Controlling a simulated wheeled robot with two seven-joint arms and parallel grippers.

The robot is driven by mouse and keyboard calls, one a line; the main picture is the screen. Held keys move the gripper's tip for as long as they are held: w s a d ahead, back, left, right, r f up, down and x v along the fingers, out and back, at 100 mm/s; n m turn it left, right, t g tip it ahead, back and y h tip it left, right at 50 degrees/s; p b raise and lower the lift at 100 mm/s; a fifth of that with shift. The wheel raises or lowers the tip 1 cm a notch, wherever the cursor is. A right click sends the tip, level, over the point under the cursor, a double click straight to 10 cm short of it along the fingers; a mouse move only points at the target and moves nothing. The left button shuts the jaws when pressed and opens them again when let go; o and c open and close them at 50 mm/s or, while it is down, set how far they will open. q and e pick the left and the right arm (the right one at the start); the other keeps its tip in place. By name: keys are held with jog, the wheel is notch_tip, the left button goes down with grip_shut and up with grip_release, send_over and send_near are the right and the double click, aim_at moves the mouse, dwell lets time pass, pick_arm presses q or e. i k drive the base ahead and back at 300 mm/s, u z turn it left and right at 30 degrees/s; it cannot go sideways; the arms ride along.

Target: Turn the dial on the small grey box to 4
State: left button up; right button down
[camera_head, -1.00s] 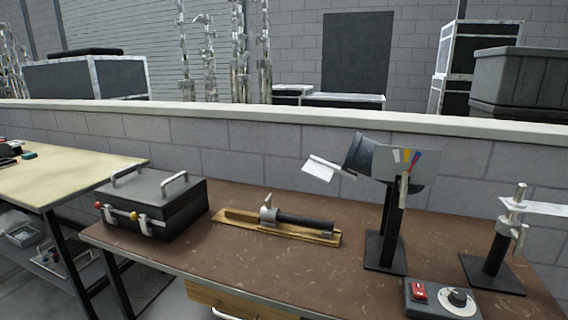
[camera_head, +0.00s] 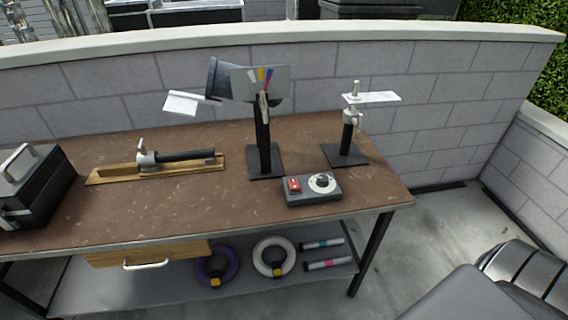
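The small grey box (camera_head: 312,193) sits near the front right edge of the brown-topped table. It has a red switch (camera_head: 294,185) on its left and a black dial (camera_head: 323,180) on a white round scale on its right. The numbers on the scale are too small to read, so I cannot tell the dial's setting. Neither of my grippers is in view.
A wooden board (camera_head: 155,168) with a black tube lies left. A black case (camera_head: 35,185) stands far left. The table front is clear.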

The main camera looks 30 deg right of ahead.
aim_at(322, 180)
jog(key=z, duration=1.25)
jog(key=k, duration=0.65)
jog(key=u, duration=0.15)
jog(key=i, duration=0.75)
jog(key=z, duration=0.2)
